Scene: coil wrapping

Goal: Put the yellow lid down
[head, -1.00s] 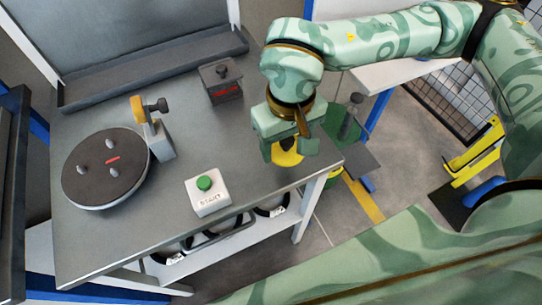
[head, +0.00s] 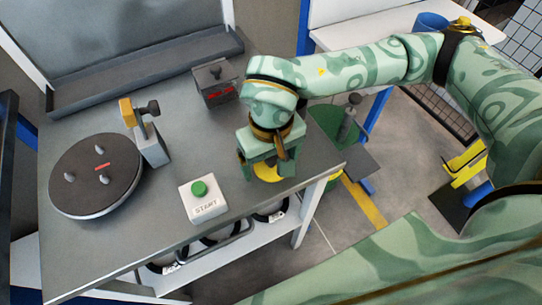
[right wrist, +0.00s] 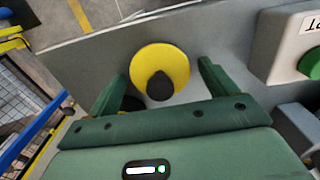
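The yellow lid (head: 268,173) is a round disc with a black knob (right wrist: 160,87). It appears to lie flat on the grey table near its front right edge, and also shows in the right wrist view (right wrist: 172,58). My right gripper (head: 268,163) is right above it, pointing down. In the right wrist view its two green fingers (right wrist: 157,80) are spread on either side of the knob, with a clear gap on both sides. In the head view the gripper hides part of the lid. My left gripper is not in view.
A white START box (head: 204,200) with a green button stands left of the lid. A dark round plate with pegs (head: 95,178), a grey post with a yellow top (head: 148,140) and a dark box (head: 215,85) are on the table (head: 115,255). Free room lies in the middle.

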